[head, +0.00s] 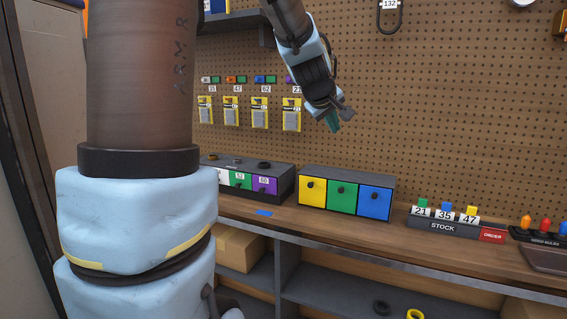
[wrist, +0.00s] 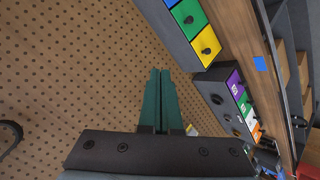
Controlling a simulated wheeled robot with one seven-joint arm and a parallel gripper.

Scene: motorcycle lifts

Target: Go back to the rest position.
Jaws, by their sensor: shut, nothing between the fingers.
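My gripper (head: 333,122) hangs in the air in front of the pegboard, above the cabinet with yellow, green and blue drawers. In the wrist view its two green fingers (wrist: 160,100) lie side by side, shut, with nothing between them. In the head view my arm comes down from the top edge to the gripper. The drawer cabinet (head: 346,194) stands on the bench, and its three drawers look closed. It also shows at the top of the wrist view (wrist: 177,37).
The wooden bench (head: 300,222) runs along the pegboard (head: 420,120). A second drawer unit (head: 283,181) stands at the left, near a blue patch (head: 264,212). A stock rack (head: 440,225) stands at the right. Yellow packets (head: 260,113) hang on the board. A shelf (head: 232,22) juts out above.

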